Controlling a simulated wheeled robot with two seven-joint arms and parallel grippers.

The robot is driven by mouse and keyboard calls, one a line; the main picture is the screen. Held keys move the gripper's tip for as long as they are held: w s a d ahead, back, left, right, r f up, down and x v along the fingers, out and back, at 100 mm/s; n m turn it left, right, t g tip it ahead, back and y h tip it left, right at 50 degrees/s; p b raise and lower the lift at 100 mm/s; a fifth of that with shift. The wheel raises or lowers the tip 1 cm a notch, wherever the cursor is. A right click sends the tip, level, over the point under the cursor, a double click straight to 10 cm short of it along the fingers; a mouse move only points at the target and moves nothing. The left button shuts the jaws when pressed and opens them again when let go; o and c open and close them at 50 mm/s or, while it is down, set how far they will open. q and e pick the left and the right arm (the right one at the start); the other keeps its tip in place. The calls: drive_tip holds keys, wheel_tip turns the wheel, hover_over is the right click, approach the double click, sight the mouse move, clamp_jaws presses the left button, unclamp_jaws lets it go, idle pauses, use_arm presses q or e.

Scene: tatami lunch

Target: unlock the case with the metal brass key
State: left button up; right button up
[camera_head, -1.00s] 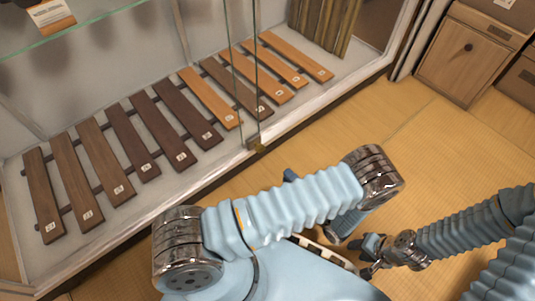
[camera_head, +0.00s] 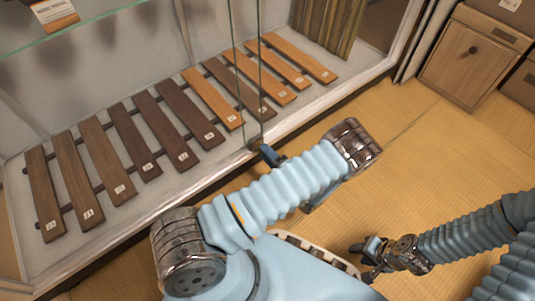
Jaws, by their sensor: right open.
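The glass display case (camera_head: 305,112) fills the upper left and holds a row of wooden bars. Two glass door edges (camera_head: 261,80) meet the front sill near the middle. The small brass lock there is now covered or too small to make out. My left arm crosses the lower middle, and the dark tip of my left gripper (camera_head: 270,155) shows beyond the forearm, close to the foot of the glass doors. The rest of this gripper is hidden, and I see no key. My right gripper (camera_head: 366,260) is open and empty above the tatami at the lower right.
Wooden bars (camera_head: 113,165) lie inside the case behind the glass. A small wooden cabinet (camera_head: 466,58) stands at the upper right. The tatami floor (camera_head: 440,150) between the case and my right arm is clear.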

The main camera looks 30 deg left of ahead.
use_arm(q)
clamp_jaws()
drive_tip(key=shift+n, duration=8.9)
unclamp_jaws()
drive_tip(key=shift+d, duration=0.1)
